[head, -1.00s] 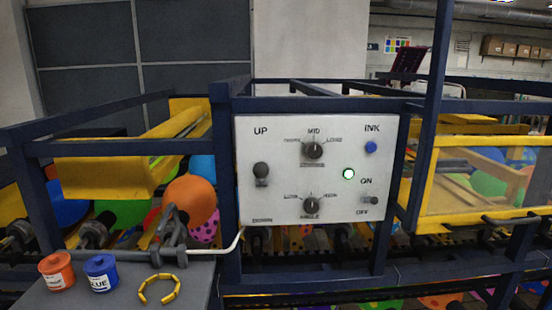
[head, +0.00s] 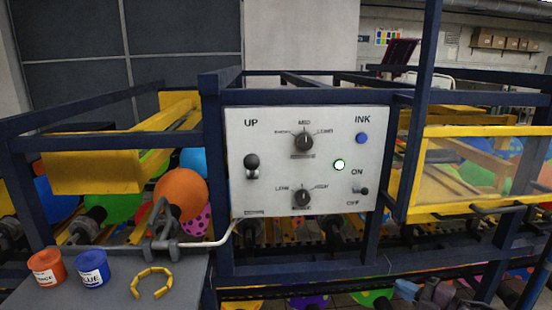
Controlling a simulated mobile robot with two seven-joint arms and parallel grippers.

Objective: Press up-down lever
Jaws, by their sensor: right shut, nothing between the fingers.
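The up-down lever (head: 252,162) is a dark round knob on the left side of the white control panel (head: 275,190). It sits between the UP label above and a small label low on the panel. My right gripper (head: 432,292) is at the bottom right edge, below and to the right of the panel. It is shut and empty, well apart from the lever, and partly cut off by the frame. My left gripper is not in view.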

